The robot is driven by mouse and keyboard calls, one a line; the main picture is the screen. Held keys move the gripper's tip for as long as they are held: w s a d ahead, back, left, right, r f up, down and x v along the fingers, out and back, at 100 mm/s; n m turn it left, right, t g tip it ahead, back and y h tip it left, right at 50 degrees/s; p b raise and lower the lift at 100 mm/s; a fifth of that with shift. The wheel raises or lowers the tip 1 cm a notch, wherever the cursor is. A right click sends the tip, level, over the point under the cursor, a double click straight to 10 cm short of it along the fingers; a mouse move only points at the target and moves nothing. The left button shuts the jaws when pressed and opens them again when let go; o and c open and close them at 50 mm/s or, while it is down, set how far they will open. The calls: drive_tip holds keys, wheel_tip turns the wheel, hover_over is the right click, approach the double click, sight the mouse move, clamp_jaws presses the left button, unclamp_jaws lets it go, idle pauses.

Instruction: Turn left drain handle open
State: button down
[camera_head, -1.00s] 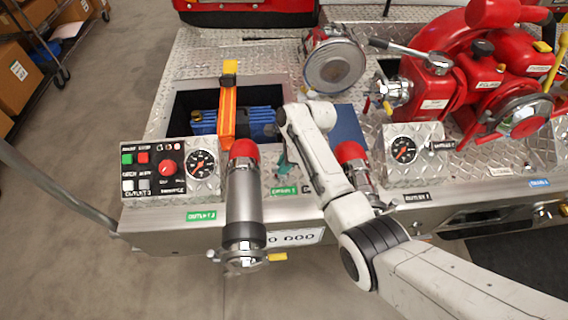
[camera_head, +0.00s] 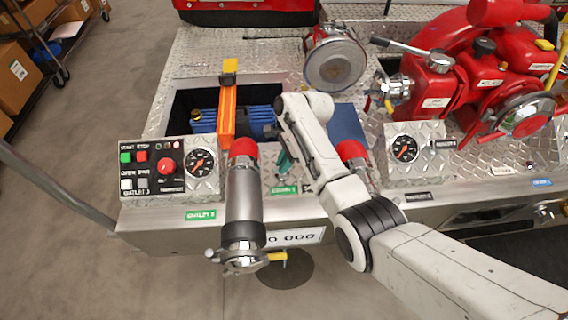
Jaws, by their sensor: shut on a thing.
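A small teal lever (camera_head: 284,160), seemingly the left drain handle, stands above a green label (camera_head: 284,190) on the diamond-plate panel, between the left red-collared outlet pipe (camera_head: 244,195) and my arm. Its right side lies close to my arm, and whether it is held cannot be seen. My arm reaches in from the lower right and bends over near the blue box.
A control box with buttons (camera_head: 150,165) and a gauge (camera_head: 201,162) are at left. A second red-capped outlet (camera_head: 351,150) stands right of my arm, partly covered. A dark round patch (camera_head: 285,269) lies on the floor below the panel.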

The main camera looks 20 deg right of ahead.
drive_tip(key=n+b, duration=0.1)
drive_tip(key=n, duration=0.1)
drive_tip(key=n+g+b, duration=0.1)
drive_tip(key=shift+w+f+n+g, duration=0.2)
drive_tip(key=shift+n+g, duration=0.1)
drive_tip(key=shift+n, duration=0.1)
drive_tip(key=n+g+b, duration=0.1)
drive_tip(key=n+b, duration=0.2)
drive_tip(key=shift+n+h, duration=0.3)
drive_tip(key=shift+h, duration=0.1)
drive_tip(key=n+g+h+b, duration=0.1)
drive_tip(key=n+b, duration=0.2)
drive_tip(key=n, duration=0.1)
drive_tip(key=shift+w+a, duration=0.1)
drive_tip(key=shift+w, duration=0.05)
drive_tip(key=shift+r+n+g+h+b, duration=0.2)
drive_tip(key=shift+n+g+h+b, duration=0.3)
drive_tip(key=shift+n+b, duration=0.8)
drive_tip(key=shift+a+n, duration=0.1)
drive_tip(key=shift+n, duration=0.4)
drive_tip(key=c, duration=1.2)
unclamp_jaws()
drive_tip(key=shift+o, duration=0.2)
